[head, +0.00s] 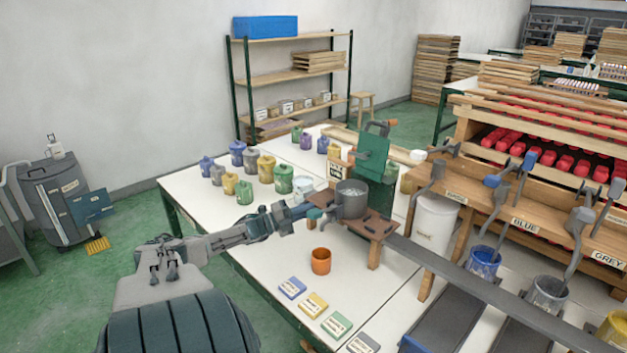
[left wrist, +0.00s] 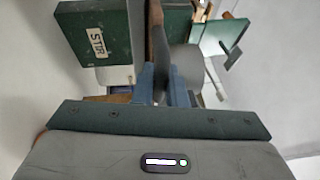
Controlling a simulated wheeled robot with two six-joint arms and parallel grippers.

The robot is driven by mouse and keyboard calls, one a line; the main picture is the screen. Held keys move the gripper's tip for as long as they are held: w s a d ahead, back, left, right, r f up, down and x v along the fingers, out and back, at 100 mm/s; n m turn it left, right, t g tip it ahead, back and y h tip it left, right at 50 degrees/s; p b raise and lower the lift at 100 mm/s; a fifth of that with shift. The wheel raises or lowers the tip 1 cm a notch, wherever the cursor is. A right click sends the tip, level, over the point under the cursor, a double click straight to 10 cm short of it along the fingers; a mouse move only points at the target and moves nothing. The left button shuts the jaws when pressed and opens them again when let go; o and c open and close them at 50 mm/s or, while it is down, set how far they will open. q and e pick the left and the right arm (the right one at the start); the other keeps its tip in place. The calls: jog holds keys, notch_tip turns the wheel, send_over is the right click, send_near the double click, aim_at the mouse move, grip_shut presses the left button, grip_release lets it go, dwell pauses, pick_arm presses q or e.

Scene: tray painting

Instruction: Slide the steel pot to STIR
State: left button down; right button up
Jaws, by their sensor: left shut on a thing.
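The steel pot (head: 351,199) stands upright on a small brown wooden stand (head: 381,228) at the middle of the white table. My left gripper (head: 315,212) reaches in from the left and is shut at the pot's near-left side, apparently on its handle, which the fingers mostly hide. In the left wrist view, the blue fingers (left wrist: 163,88) are close together beside the grey pot (left wrist: 186,60). A green panel with a white STIR label (left wrist: 97,40) shows left of them, turned sideways. My right gripper is not in view.
A green upright device (head: 372,158) stands just behind the pot. An orange cup (head: 321,261) is on the table in front. Several paint jars (head: 244,192) stand to the left. A long grey rail (head: 470,283) runs from the stand toward the lower right.

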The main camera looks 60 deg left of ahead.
pick_arm(q)
jog(key=shift+a+r, duration=0.1)
jog(key=shift+a, duration=0.05)
jog(key=c, duration=1.5)
grip_release()
jog(key=shift+a, duration=0.1)
jog(key=shift+s+a, duration=0.1)
jog(key=p+v, duration=0.1)
jog(key=v, duration=0.9)
jog(key=shift+s+a+f, duration=0.1)
jog(key=shift+s+f, duration=0.1)
jog(key=shift+s, duration=0.15)
